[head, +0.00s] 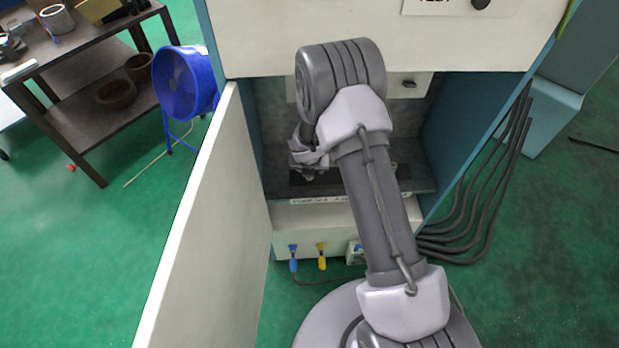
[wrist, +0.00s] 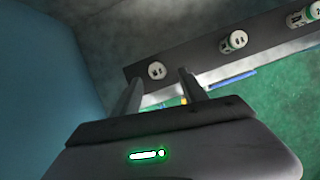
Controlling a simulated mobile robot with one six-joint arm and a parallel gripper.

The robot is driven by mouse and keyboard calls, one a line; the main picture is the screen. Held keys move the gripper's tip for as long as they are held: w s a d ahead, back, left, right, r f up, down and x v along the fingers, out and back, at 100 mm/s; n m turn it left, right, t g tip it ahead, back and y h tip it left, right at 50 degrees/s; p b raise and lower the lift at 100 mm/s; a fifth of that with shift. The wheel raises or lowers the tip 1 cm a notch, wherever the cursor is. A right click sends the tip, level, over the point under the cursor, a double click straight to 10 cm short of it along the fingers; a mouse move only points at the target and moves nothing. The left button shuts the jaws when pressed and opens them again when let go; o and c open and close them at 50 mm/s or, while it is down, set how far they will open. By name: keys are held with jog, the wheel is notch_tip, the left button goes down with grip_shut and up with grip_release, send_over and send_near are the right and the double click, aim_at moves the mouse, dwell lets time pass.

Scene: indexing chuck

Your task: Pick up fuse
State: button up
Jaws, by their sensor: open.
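My gripper (wrist: 161,76) is open, with its two fingers apart and nothing between them that I can see gripped. Beyond the fingertips, a round white piece with dark marks (wrist: 157,70) sits on a dark rail (wrist: 195,57) and shows in the gap between the fingers. I cannot tell for sure which piece is the fuse. In the head view my gripper (head: 308,165) is inside the open cabinet, and my arm hides much of the rail area.
The cabinet door (head: 195,225) stands open at left. The cabinet's teal side wall (head: 465,130) is at right, with black cables (head: 490,190) beyond it. Blue (head: 293,262) and yellow (head: 321,260) plugs hang below the opening. A blue fan (head: 185,82) stands outside, left.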

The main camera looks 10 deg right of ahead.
jog(key=x, duration=0.5)
jog(key=shift+w+a+f, duration=0.1)
jog(key=shift+w+f, duration=0.1)
jog(key=shift+w, duration=0.1)
grip_shut()
jog(key=shift+r, duration=0.1)
